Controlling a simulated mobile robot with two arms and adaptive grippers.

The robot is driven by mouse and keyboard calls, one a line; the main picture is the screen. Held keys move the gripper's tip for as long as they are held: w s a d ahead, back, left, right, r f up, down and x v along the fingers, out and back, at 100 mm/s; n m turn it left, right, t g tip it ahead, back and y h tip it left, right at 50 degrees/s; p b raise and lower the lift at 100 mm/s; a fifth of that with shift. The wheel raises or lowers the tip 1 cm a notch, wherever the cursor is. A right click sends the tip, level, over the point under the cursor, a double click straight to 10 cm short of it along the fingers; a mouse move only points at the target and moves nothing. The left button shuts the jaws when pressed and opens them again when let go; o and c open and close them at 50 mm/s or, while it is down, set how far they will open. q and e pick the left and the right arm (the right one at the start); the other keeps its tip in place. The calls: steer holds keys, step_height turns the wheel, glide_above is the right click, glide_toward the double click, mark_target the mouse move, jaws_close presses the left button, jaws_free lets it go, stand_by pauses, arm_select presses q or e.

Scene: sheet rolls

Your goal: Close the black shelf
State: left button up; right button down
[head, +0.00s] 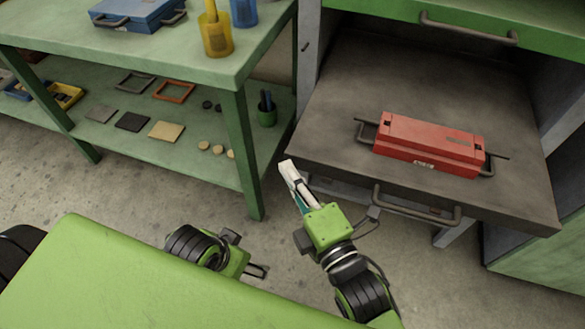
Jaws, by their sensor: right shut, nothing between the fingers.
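The black shelf (330,130) is a dark, flat drawer-like shelf at the right, pulled out of its cabinet. A dark bar handle (417,206) is on its front edge. A red toolbox (430,146) with side handles lies on the shelf. My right gripper (287,168) is shut and empty, by the left front corner of the shelf and left of the handle. Whether it touches the corner is unclear. My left gripper (260,271) is low in the view, beside my green body and well away from the shelf. Its fingers are small and partly hidden.
A green drawer front (460,38) with a handle is above the shelf. A green workbench (165,65) stands at the left, its leg close to my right gripper. It bears a blue case (135,12) and a yellow cup (215,38). Bare floor (130,190) lies in front.

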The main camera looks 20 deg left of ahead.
arm_select(q)
steer(key=shift+w, duration=0.3)
arm_select(e)
steer(key=shift+w, duration=0.7)
